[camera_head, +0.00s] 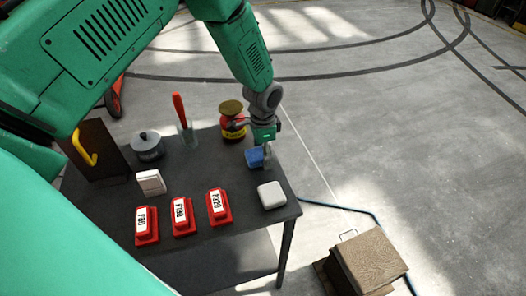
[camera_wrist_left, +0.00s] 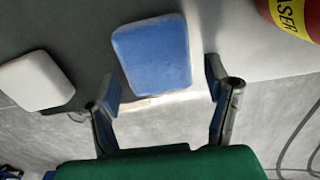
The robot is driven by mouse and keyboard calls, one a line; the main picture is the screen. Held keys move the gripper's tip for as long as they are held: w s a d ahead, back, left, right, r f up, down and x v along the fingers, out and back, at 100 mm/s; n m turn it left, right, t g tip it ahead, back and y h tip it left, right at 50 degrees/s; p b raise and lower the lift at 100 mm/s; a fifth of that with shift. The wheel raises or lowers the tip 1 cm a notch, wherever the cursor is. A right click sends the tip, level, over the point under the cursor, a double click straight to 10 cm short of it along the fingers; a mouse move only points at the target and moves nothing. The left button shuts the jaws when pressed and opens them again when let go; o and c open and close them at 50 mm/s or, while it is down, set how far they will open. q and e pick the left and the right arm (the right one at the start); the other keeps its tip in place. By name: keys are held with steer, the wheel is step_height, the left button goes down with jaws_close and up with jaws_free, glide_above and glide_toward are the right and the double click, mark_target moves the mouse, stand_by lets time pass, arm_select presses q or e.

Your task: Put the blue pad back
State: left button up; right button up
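The blue pad (camera_head: 256,157) is on the dark table near its right edge. It is a rounded block, and it shows large in the left wrist view (camera_wrist_left: 152,52). My left gripper (camera_head: 267,149) is above and beside the pad, pointing down. In the left wrist view, its two fingers are spread wide on either side of the pad's near end, with gaps. It is open, holding nothing. Three red holders (camera_head: 147,226), (camera_head: 183,216), (camera_head: 219,206) with white number labels stand along the table's front. My right gripper is not in view.
A white pad (camera_head: 271,195) lies at the table's right corner. A red and yellow can (camera_head: 232,124) stands close behind the blue pad. A white block (camera_head: 151,182), a grey pot (camera_head: 147,146) and a red-handled tool (camera_head: 180,110) stand leftward. A wooden box (camera_head: 371,259) is on the floor.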

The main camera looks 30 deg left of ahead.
arm_select(q)
steer(key=shift+r, duration=0.1)
step_height(320, 180, up, 12)
stand_by(0.6)
stand_by(0.4)
